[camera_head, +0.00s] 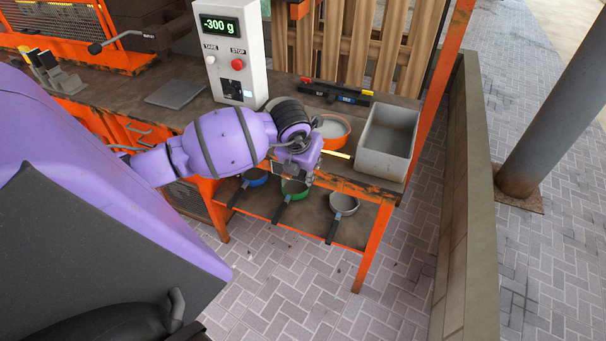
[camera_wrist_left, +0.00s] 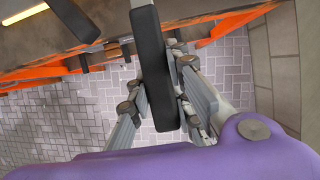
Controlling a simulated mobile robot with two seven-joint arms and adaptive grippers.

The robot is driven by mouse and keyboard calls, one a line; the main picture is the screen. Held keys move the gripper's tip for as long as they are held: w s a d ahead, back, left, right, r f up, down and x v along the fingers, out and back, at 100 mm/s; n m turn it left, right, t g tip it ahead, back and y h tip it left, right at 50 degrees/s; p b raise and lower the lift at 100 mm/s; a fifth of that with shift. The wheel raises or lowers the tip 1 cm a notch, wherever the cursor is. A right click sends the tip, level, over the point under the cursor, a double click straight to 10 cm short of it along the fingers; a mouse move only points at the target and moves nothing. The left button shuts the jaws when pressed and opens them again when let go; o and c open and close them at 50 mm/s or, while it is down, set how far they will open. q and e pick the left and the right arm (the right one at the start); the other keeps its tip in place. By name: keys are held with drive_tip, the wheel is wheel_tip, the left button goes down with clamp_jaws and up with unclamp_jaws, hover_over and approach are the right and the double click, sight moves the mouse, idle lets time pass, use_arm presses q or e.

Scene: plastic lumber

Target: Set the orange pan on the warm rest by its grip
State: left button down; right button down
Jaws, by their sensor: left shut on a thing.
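The orange pan (camera_head: 334,143) is over the bench top, beside the grey bin. My left gripper (camera_head: 296,172) is at the bench's front edge, with the purple wrist partly covering the pan's near side. In the left wrist view the black grip (camera_wrist_left: 152,70) stands between the fingers, and the left gripper (camera_wrist_left: 160,112) is shut on it. Whether the pan touches the bench, I cannot tell. A glowing yellow strip (camera_head: 336,154), perhaps marking the warm rest, lies at the front edge just below the pan; it also shows in the left wrist view (camera_wrist_left: 25,13). My right gripper is out of view.
A grey bin (camera_head: 370,163) stands right of the pan. A control box (camera_head: 240,88) reading -300 g stands behind my arm. Blue (camera_head: 257,180), green (camera_head: 296,188) and grey (camera_head: 344,203) pans sit on the lower shelf. Dark tools (camera_head: 335,93) lie behind.

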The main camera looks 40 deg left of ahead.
use_arm(q)
drive_tip(key=w, duration=0.3)
drive_tip(key=w+a, duration=0.1)
drive_tip(key=w, duration=0.2)
drive_tip(key=w+a, duration=0.1)
drive_tip(key=w, duration=0.1)
drive_tip(key=shift+w+f, duration=0.15)
drive_tip(key=shift+w, duration=0.25)
drive_tip(key=shift+s+f+b, duration=0.15)
drive_tip(key=shift+f+b, duration=0.2)
drive_tip(key=shift+f, duration=0.95)
